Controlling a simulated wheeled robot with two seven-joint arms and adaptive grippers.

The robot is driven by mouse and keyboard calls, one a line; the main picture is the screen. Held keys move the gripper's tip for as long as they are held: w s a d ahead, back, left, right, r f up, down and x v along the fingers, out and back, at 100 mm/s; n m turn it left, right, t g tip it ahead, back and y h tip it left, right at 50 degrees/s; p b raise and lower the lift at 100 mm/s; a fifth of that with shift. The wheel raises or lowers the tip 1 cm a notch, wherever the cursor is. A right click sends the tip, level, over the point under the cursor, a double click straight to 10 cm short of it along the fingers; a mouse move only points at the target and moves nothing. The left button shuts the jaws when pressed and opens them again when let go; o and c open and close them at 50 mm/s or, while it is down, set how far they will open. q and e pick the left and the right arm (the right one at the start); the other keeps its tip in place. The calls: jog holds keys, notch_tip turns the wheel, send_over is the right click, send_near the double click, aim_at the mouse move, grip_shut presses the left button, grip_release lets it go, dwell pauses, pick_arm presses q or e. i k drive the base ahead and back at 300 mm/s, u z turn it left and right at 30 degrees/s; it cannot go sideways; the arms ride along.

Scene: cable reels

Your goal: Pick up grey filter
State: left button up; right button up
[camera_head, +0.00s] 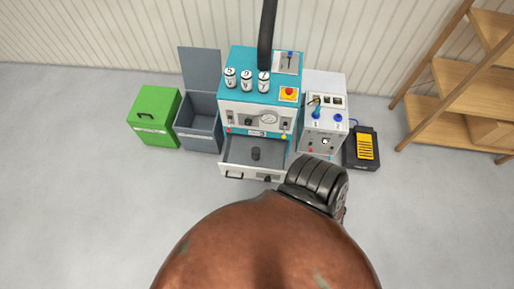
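A small dark grey cylinder (256,153), which looks like the grey filter, stands in the open drawer (232,160) at the bottom of a teal and white machine (240,110). The drawer is pulled out to the front, and nothing touches the cylinder. Neither my left nor my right gripper can be made out. A black ribbed rounded part (318,183) sits just right of the drawer's front corner, in front of the machine; no fingers show on it.
Numbered white canisters (247,80) stand on the machine. Left are an open grey bin (200,130) and a green box (155,115); right are a control box (323,125), a yellow-black pedal (364,147) and wooden shelves (460,85). A brown rounded surface fills the bottom.

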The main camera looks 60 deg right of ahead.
aim_at(255, 151)
jog(key=z, duration=1.25)
jog(key=k, duration=0.05)
jog(key=z, duration=0.05)
